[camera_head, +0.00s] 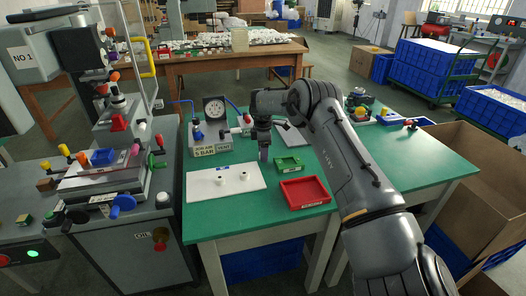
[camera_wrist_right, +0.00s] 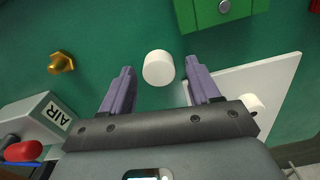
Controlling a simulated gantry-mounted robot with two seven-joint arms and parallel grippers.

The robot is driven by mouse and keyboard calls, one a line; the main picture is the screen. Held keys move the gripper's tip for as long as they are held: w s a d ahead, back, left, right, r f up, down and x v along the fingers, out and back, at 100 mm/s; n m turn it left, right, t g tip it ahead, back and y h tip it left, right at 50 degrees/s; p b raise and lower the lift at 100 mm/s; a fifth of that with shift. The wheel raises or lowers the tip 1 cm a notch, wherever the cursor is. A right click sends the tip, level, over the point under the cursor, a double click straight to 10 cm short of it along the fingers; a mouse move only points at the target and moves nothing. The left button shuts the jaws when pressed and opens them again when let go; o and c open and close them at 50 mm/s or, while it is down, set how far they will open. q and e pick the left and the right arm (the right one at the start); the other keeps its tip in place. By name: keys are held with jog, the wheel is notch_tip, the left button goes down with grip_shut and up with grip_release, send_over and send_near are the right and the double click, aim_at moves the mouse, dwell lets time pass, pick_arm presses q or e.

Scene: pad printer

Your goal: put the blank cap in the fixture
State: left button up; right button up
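My right gripper (camera_head: 264,154) points down over the green table, beside the white board (camera_head: 200,186). The right wrist view shows its two fingers (camera_wrist_right: 160,66) open and apart. A white round cap (camera_wrist_right: 158,68) is between the fingertips with a gap on each side, against the green table top. In the head view I cannot make out this cap near the gripper. Two small white pieces (camera_head: 244,176) stand on the white board; one such piece (camera_wrist_right: 252,103) shows in the wrist view. I cannot clearly tell which part is the fixture. My left gripper is not in view.
The pad printer (camera_head: 110,140) stands at left. An air unit with a gauge (camera_head: 212,112) is behind the board. A green tray (camera_head: 288,162) and a red tray (camera_head: 305,193) lie right of the gripper. A brass fitting (camera_wrist_right: 61,62) shows in the wrist view.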

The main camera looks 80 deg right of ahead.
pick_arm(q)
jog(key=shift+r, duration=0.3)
pick_arm(e)
jog(key=shift+r, duration=0.5)
pick_arm(q)
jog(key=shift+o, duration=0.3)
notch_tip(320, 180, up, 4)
jog(key=p, duration=0.4)
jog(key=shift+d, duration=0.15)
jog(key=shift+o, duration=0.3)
jog(key=shift+p, duration=0.3)
pick_arm(e)
notch_tip(320, 180, up, 11)
jog(key=shift+r, duration=0.2)
